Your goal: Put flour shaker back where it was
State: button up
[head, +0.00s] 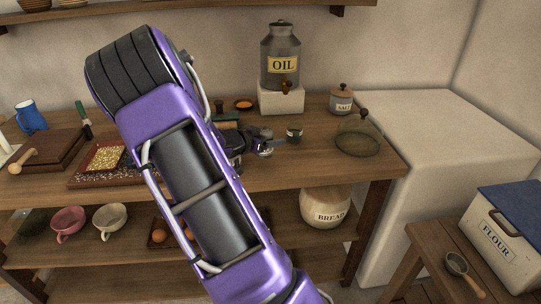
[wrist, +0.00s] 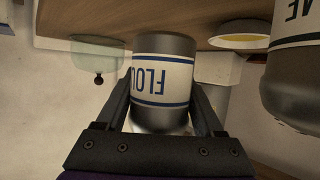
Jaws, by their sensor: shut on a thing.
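The flour shaker (wrist: 163,72) is a grey metal cylinder with a cream label banded in blue. In the wrist view it sits between the two dark fingers of my gripper (wrist: 165,105), which are shut on its sides. The label reads upside down there. In the head view my gripper (head: 277,141) reaches right over the worktop (head: 300,172), and the small shaker (head: 294,132) shows at its tip. I cannot tell whether its base touches the wood.
A similar labelled tin (wrist: 292,85) stands close in the wrist view, beside a yellow-filled dish (wrist: 240,41). The oil urn (head: 281,55) on its white block is behind.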

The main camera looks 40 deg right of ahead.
aim_at(270, 150)
jog(key=shift+f+b, duration=0.6)
jog(key=shift+f, duration=1.35)
jog(key=shift+f, duration=0.1)
jog(key=o, duration=1.2)
jog(key=shift+f, duration=0.1)
jog(key=shift+r, duration=0.2)
jog(key=p+v, duration=0.2)
jog(key=v, duration=1)
jog(key=shift+p, duration=0.35)
